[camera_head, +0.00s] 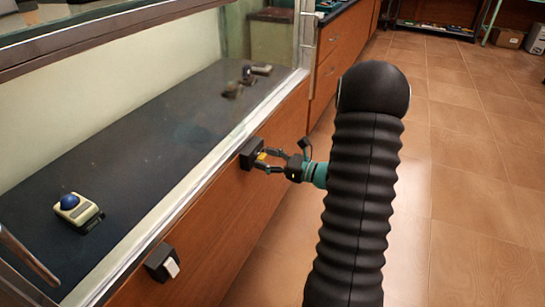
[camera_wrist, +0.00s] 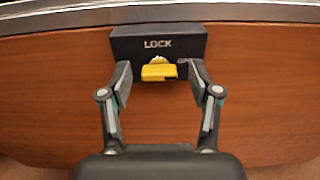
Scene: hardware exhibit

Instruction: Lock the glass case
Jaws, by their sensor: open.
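The glass case (camera_head: 190,180) has a pale metal frame, a dark inner floor and a wooden front. A black lock box (camera_wrist: 159,43) marked LOCK is fixed on the wooden front, just below the metal rim; it also shows in the head view (camera_head: 249,154). A yellow key or knob (camera_wrist: 157,71) sticks out of its underside or front. My gripper (camera_wrist: 158,78) is open, with one finger on each side of the yellow part. I see no clear contact. It also shows in the head view (camera_head: 266,158), reaching left toward the lock box.
A second black box with a white switch (camera_head: 165,265) is on the case front, nearer me. Inside the case lie a beige device with a blue ball (camera_head: 78,210) and small items (camera_head: 240,82). The tiled floor (camera_head: 460,190) at right is clear.

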